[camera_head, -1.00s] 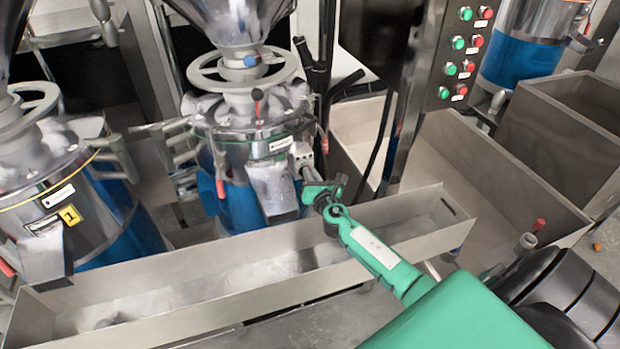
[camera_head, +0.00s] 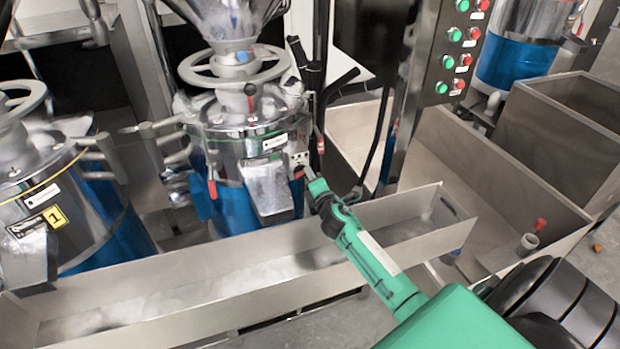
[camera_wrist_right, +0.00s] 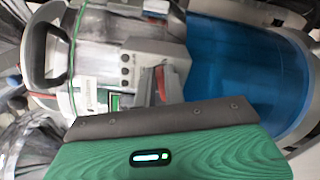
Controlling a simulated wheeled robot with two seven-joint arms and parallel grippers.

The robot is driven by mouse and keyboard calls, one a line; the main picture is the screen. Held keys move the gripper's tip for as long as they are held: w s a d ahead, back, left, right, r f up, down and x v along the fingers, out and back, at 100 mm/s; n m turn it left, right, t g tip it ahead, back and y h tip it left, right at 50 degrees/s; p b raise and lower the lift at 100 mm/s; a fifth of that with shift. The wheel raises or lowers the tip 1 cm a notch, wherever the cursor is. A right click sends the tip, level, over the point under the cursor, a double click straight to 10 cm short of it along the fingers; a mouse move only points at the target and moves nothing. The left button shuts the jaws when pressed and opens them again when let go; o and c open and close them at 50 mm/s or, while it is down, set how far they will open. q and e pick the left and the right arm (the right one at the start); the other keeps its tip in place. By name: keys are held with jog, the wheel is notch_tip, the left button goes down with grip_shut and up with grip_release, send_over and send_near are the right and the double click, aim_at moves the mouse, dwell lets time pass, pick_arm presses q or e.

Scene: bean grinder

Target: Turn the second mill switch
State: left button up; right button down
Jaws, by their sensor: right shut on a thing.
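The second mill (camera_head: 245,150) stands in the middle of the head view, with a steel body, a blue lower part and a handwheel on top. Its switch box (camera_head: 297,157) is a small grey plate on the mill's right side; it also shows in the right wrist view (camera_wrist_right: 127,70). My right gripper (camera_head: 307,175) reaches in from the lower right and is shut at the lower part of this box, on the small switch there. The fingertips hide most of the switch, so its turn position cannot be told. My left gripper is not in view.
A long steel trough (camera_head: 200,290) runs under my right arm, in front of the mills. The first mill (camera_head: 60,195) with a yellow label stands at the left. A control panel (camera_head: 455,50) with green and red buttons and hanging black cables stands right of the second mill.

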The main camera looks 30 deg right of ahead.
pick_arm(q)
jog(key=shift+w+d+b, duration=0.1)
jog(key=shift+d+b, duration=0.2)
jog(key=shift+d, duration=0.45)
pick_arm(e)
jog(key=shift+f+m, duration=0.25)
jog(key=shift+m, duration=0.8)
jog(key=shift+f+m, duration=0.2)
jog(key=shift+m, duration=0.85)
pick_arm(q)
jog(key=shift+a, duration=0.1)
